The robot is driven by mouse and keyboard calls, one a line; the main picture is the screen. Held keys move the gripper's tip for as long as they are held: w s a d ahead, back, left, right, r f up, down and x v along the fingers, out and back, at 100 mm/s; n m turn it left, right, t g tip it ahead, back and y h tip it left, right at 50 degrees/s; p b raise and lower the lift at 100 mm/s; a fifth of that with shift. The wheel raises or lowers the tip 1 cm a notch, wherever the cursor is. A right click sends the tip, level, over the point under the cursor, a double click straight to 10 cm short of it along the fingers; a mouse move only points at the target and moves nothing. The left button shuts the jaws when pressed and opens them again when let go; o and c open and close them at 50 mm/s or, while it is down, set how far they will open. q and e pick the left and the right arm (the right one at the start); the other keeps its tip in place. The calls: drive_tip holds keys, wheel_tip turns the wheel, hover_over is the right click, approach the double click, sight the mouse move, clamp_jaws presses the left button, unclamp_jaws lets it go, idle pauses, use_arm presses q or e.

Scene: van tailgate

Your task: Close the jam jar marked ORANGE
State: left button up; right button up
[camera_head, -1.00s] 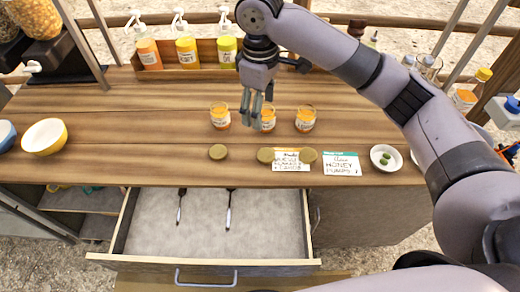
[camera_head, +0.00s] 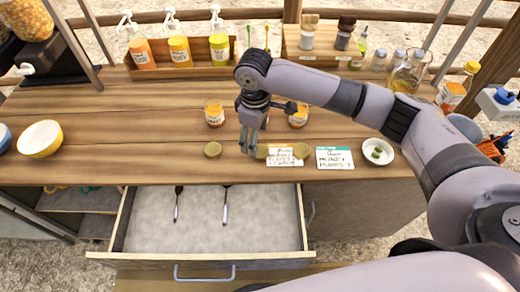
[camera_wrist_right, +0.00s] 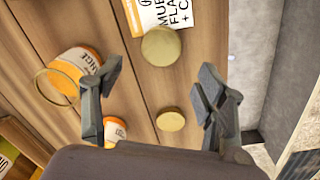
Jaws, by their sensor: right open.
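Two open jars with orange contents show in the head view, a left jar (camera_head: 214,113) and a right jar (camera_head: 298,116). A middle jar is hidden behind my right arm there. In the wrist view a jar (camera_wrist_right: 78,68) whose label ends in "ANGE" stands open, beside another jar (camera_wrist_right: 115,130). Gold lids lie in front of the jars: left (camera_head: 212,149), middle (camera_head: 262,152), right (camera_head: 301,150). My right gripper (camera_head: 250,143) is open and empty above the counter by the middle lid. In the wrist view the middle lid (camera_wrist_right: 161,45) and left lid (camera_wrist_right: 170,120) lie below its fingers (camera_wrist_right: 158,90).
An open drawer (camera_head: 215,262) with two utensils juts out below the counter. Pump bottles (camera_head: 180,51) stand at the back. The left counter is mostly clear.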

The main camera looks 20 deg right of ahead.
sight(259, 151)
drive_tip(key=shift+s+f, duration=0.1)
drive_tip(key=f, duration=0.3)
drive_tip(key=f+p, duration=0.1)
drive_tip(key=f, duration=0.1)
drive_tip(key=shift+s+d, duration=0.1)
drive_tip(key=shift+d, duration=0.25)
drive_tip(key=shift+c, duration=0.6)
drive_tip(key=c, duration=0.7)
